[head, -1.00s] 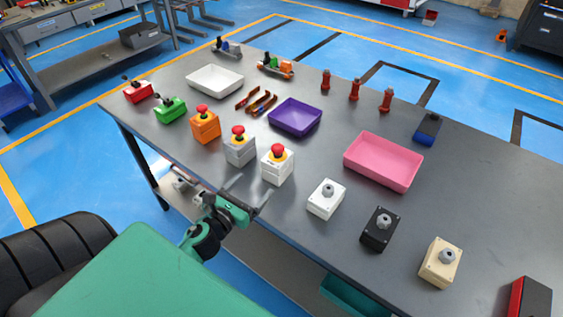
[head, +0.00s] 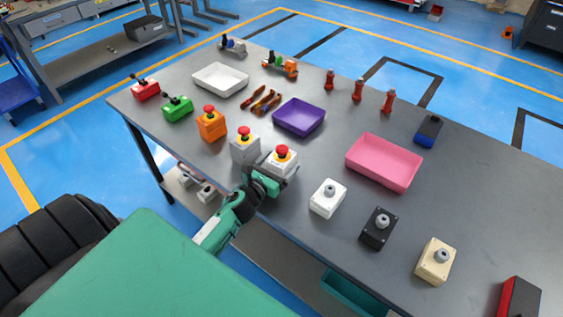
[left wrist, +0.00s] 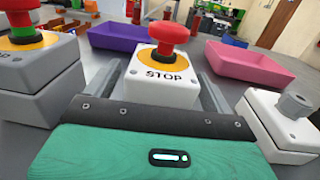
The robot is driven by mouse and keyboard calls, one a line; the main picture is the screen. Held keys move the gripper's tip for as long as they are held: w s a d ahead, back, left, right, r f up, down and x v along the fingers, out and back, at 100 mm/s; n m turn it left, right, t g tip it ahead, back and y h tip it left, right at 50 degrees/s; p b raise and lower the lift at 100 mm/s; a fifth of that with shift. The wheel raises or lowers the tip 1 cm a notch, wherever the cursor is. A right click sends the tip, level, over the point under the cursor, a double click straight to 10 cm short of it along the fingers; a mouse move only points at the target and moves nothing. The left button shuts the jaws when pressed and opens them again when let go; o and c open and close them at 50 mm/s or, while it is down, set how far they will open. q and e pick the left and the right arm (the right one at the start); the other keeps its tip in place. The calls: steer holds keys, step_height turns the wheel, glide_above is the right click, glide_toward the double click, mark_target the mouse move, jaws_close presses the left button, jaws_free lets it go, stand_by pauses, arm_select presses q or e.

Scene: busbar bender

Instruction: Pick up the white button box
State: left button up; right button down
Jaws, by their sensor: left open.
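The white button box (head: 281,162) with a red mushroom button on a yellow ring stands upright near the table's front edge. In the left wrist view the white button box (left wrist: 160,78) is straight ahead, with "STOP" on its top. My left gripper (head: 278,172) is open at the near side of this box. In the left wrist view one finger of the left gripper (left wrist: 158,92) shows on each side of the box, with small gaps visible. The lower part of the box is hidden by the gripper body. My right gripper is not in view.
A grey button box (head: 244,148) stands close on the left. A white box with a grey knob (head: 328,198) stands on the right, then a black box (head: 379,228) and a beige box (head: 435,261). Purple (head: 299,118) and pink (head: 384,163) trays lie behind.

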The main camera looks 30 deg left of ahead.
arm_select(q)
steer(key=shift+w, duration=0.75)
steer(key=c, duration=1.2)
steer(key=shift+r, duration=0.1)
steer(key=shift+r, duration=0.45)
step_height(320, 180, up, 19)
steer(key=p, duration=0.1)
steer(key=shift+p, duration=0.4)
